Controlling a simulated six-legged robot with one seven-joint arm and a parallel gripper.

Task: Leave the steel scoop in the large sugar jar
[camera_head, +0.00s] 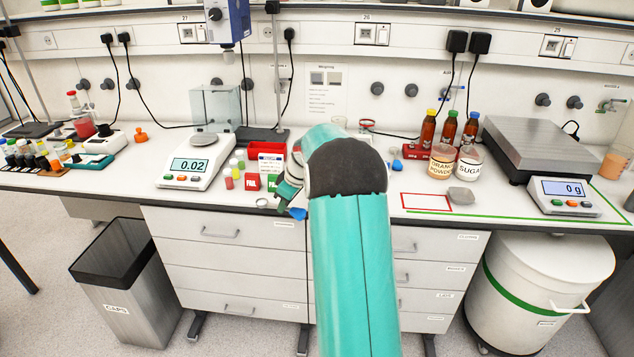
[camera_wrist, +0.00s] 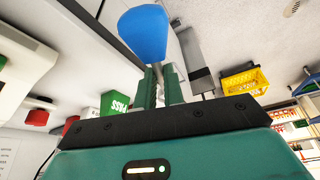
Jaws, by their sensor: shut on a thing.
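The jar labelled SUGAR (camera_head: 470,168) stands on the right of the bench with pale contents, beside a jar labelled ORANGE POWDER (camera_head: 441,166). My gripper (camera_head: 286,192) is left of the jars, near the bench's front edge, partly hidden by my arm. Its fingers (camera_wrist: 160,88) are shut on a tool with a grey shaft and a broad blue end (camera_wrist: 143,34). The blue end (camera_head: 298,213) also shows below the gripper in the head view. I cannot tell if this tool is the steel scoop. No other steel scoop is clear.
Brown bottles (camera_head: 447,130) stand behind the jars. A grey dish (camera_head: 462,196) lies in front of them. A large scale (camera_head: 545,150) is at right, a small scale (camera_head: 193,170) at left. A red bin (camera_head: 266,150) and PASS box (camera_wrist: 115,103) are near my gripper.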

